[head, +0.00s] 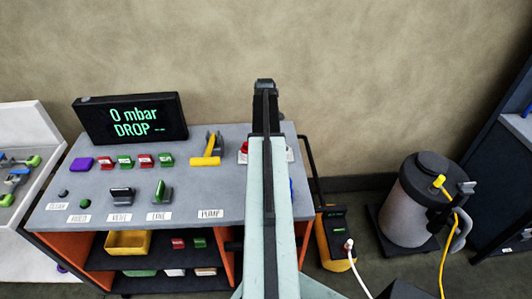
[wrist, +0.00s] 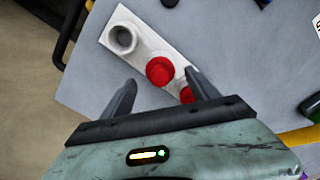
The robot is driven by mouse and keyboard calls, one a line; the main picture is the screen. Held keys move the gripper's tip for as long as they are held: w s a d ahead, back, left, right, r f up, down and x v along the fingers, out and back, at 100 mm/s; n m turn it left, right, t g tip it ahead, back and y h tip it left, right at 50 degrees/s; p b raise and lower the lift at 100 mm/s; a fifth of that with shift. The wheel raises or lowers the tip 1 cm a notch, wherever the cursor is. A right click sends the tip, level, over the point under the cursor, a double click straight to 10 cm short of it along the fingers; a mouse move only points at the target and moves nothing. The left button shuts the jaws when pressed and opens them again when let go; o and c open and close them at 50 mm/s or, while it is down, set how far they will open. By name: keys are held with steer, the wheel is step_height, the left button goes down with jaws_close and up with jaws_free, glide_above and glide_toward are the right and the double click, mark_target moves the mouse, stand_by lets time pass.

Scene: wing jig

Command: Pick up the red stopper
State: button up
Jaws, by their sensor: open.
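In the wrist view a round red stopper (wrist: 160,70) sits on a white strip (wrist: 146,47), just ahead of and between my fingertips. A second red piece (wrist: 186,95) on the strip is partly hidden by my right finger. A grey round socket (wrist: 123,38) at the strip's far end looks empty. In the head view my gripper (head: 265,88) and arm cover most of the strip; a bit of red (head: 243,146) shows left of the arm.
The grey bench top (head: 130,190) carries a black display (head: 131,117), several red and green parts, and a yellow-handled tool (head: 207,152) left of my arm. A grey canister (head: 408,205) stands on the floor at right. A black rail (head: 311,170) edges the bench.

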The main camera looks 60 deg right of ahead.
steer(key=f+b, duration=0.5)
steer(key=shift+s+f, duration=0.2)
steer(key=shift+a+r, duration=0.1)
steer(key=shift+r, duration=0.05)
steer(key=c, duration=1.4)
